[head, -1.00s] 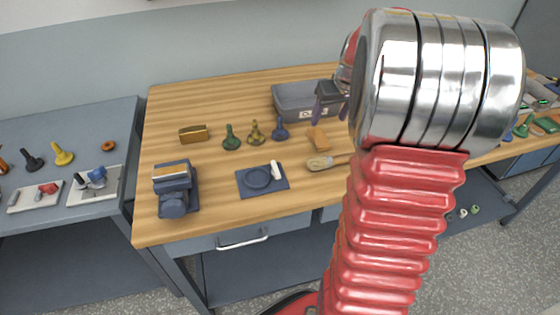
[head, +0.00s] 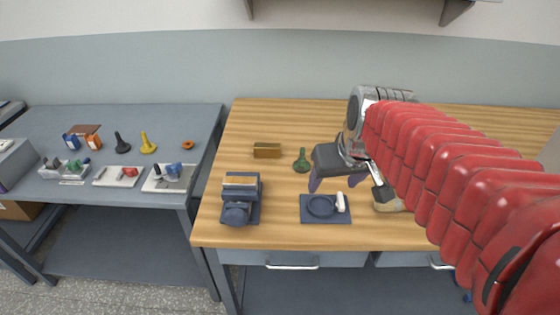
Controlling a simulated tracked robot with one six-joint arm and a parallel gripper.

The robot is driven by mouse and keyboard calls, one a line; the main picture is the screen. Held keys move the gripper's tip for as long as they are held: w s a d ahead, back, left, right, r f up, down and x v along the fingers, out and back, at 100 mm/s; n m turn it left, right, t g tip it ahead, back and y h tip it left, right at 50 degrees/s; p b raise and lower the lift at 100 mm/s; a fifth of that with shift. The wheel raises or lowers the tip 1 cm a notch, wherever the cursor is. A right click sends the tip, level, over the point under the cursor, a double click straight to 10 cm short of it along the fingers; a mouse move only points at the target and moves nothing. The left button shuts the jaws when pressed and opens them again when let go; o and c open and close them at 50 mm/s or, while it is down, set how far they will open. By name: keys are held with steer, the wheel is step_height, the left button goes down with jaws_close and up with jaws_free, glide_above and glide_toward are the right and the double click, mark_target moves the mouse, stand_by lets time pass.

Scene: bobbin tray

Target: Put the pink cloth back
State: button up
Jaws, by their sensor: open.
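I see no pink cloth in the head view. My gripper (head: 334,184), a dark body with purple fingers, is open and appears empty. It hangs over the wooden bench, beside the green knobbed piece (head: 302,162) and just behind or above a dark blue mat (head: 310,217) with a ring and a white piece on it. My red arm and silver wrist hide much of the bench's right part.
A blue vise (head: 238,205) stands at the front left of the wooden bench (head: 280,119), with a brass-coloured block (head: 267,150) behind it. A grey side table (head: 110,195) holds small trays, black and yellow knobbed pieces and an orange ring. The bench's back left is clear.

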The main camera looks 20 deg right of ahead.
steer(key=s+a+f+n, duration=0.1)
steer(key=s+a+f, duration=0.1)
steer(key=s+a, duration=0.6)
steer(key=shift+s+y, duration=0.3)
steer(key=shift+s, duration=0.4)
steer(key=shift+c, duration=0.5)
